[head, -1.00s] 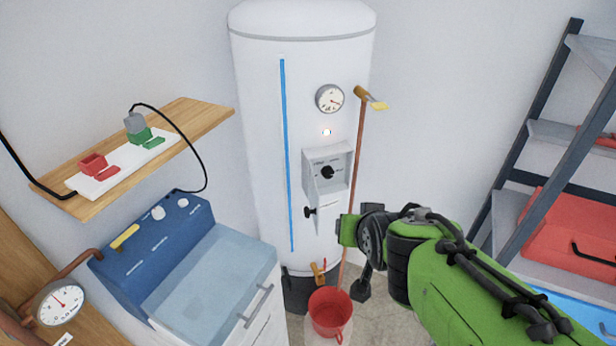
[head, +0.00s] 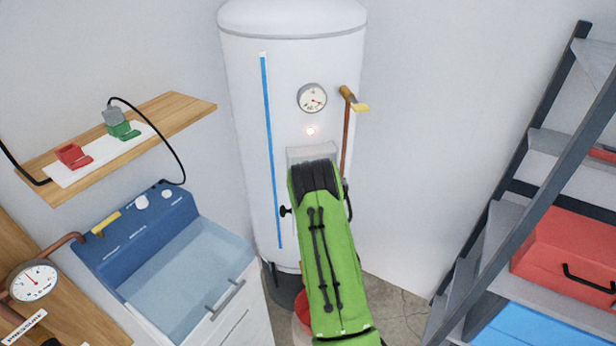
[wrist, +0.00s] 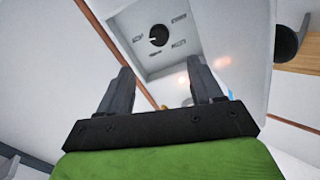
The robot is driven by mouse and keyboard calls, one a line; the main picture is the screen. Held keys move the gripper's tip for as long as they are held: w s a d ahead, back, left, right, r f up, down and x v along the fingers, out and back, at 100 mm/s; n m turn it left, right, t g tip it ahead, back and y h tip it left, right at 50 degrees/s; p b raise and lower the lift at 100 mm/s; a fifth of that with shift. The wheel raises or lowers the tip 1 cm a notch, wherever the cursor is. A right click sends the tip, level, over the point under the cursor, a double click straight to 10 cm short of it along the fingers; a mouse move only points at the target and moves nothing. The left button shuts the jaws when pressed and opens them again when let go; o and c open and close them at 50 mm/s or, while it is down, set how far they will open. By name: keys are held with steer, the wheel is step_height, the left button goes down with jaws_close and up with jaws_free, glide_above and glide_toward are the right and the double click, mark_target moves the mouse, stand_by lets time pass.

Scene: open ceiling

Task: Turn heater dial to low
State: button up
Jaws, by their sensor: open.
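The white water heater (head: 300,70) stands in the corner, with a round gauge and a small lit indicator above its control panel (head: 311,153). My green arm covers most of that panel in the head view, and the dial is hidden there. In the wrist view the black heater dial (wrist: 158,36) sits on the white panel, with a light mark pointing left and small labels around it that are too blurred to read. My gripper (wrist: 160,82) is open and empty. Its fingers point toward the panel, and the dial shows beyond and between them, apart from them.
Metal shelving (head: 510,180) with a red case (head: 570,255) is at right. A red bucket (head: 302,312) is partly hidden below my arm.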

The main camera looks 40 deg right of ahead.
steer(key=p+x, duration=0.3)
steer(key=x, duration=0.9)
steer(key=shift+w+d, duration=0.2)
steer(key=shift+d, duration=0.05)
steer(key=shift+c, duration=0.5)
steer(key=c, duration=1)
